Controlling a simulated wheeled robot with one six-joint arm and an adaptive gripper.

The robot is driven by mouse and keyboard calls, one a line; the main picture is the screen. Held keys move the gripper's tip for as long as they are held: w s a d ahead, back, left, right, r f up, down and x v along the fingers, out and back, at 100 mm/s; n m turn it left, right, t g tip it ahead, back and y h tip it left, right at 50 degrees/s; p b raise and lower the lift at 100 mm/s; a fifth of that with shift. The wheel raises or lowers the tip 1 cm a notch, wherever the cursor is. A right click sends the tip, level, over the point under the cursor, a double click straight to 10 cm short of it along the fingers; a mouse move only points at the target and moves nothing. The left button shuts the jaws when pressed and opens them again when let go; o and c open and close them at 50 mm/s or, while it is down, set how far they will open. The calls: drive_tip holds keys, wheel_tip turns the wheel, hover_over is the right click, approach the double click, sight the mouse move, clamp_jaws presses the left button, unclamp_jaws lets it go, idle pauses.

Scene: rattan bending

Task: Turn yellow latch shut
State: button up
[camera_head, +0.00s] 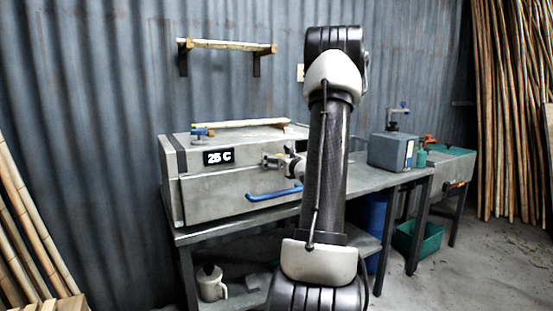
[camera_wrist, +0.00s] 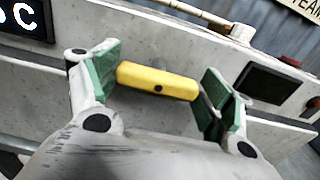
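The yellow latch (camera_wrist: 158,82) is a rounded bar with a dark pivot at its middle, on the grey face of the steam box (camera_head: 240,195). In the wrist view it lies nearly level, tilted slightly down to the right. My gripper (camera_wrist: 160,88) is open, with one green-padded finger near each end of the latch. The left pad is very close to the latch's left end; I cannot tell whether it touches. In the head view my gripper (camera_head: 283,163) is at the box front, partly behind my arm, and the latch cannot be made out there.
A blue handle (camera_head: 273,194) sticks out from the box front below my gripper. A "25 C" display (camera_head: 218,157) is at the upper left of the box. A bamboo pole (camera_head: 240,123) lies on top. A grey machine (camera_head: 391,152) stands on the bench to the right.

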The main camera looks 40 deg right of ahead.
drive_tip(key=shift+c, duration=1.2)
drive_tip(key=shift+a+f+n, duration=0.1)
drive_tip(key=shift+n, duration=2.9)
drive_tip(key=shift+a+f+n, duration=0.1)
drive_tip(key=shift+n, duration=2.9)
drive_tip(key=shift+a+f+n, duration=0.1)
drive_tip(key=shift+n, duration=2.9)
drive_tip(key=o, duration=1)
